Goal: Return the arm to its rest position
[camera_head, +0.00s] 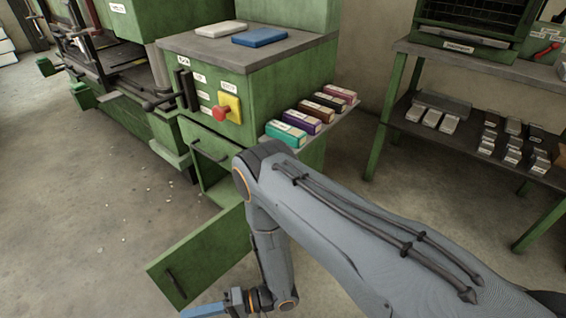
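My grey arm comes in from the lower right and bends down at its elbow beside the green machine (259,94). My gripper (207,309) is low at the bottom edge, in front of the machine's open lower door (205,262). A light blue piece shows at its end and is cut off by the frame. I cannot tell whether this is a finger or a held thing, nor whether the gripper is open or shut.
A white pad (221,29) and a blue pad (260,37) lie on the machine top. A side shelf holds several coloured boxes (286,133). A red knob (221,113) sticks out in front. A green rack (385,125) stands right.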

